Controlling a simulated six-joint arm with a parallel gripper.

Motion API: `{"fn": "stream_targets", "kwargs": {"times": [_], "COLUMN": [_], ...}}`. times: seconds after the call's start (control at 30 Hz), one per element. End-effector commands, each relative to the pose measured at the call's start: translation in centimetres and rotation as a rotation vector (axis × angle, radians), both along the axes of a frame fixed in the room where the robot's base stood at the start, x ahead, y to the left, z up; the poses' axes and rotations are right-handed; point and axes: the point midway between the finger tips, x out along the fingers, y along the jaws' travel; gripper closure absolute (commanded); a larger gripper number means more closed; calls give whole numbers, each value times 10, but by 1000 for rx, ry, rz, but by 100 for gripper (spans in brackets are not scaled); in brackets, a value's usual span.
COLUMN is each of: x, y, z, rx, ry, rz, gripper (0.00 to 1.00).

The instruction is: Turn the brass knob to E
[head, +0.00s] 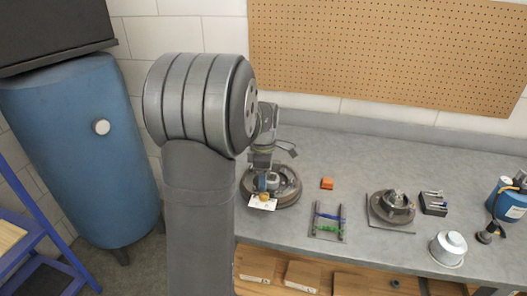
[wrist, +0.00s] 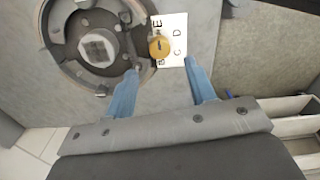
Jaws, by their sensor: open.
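The brass knob (wrist: 160,47) sits on a white card (wrist: 175,28) in the wrist view. Letters E, B, C and D show around it, with E at the top left and B at the lower left. A small dark mark shows on the knob's top; its pointing direction is too small to tell. The knob (head: 263,196) and card (head: 262,204) also show in the head view at the bench's front edge. My gripper (wrist: 161,66) is open, its two blue fingers apart, with the knob just beyond and between the tips. No contact shows.
A dark round hub (wrist: 66,48) lies directly left of the card. Drawers sit below.

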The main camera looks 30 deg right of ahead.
Motion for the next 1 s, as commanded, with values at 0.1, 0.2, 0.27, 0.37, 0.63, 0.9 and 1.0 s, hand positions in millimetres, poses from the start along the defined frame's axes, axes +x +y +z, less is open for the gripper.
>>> {"fn": "stream_targets", "kwargs": {"times": [0.1,0.2,0.27,0.37,0.63,0.9,1.0], "x": [1,1,1,1,0,0,0], "y": [0,0,-1,0,0,0,0], "z": [32,56,69,88,111,112,112], "rx": [-4,-3,-3,-2,-1,0,0], "ry": [-5,-4,-4,-3,-1,0,0], "rz": [0,0,0,0,0,0,0], "gripper": [49,49,49,49,49,49,49]}}
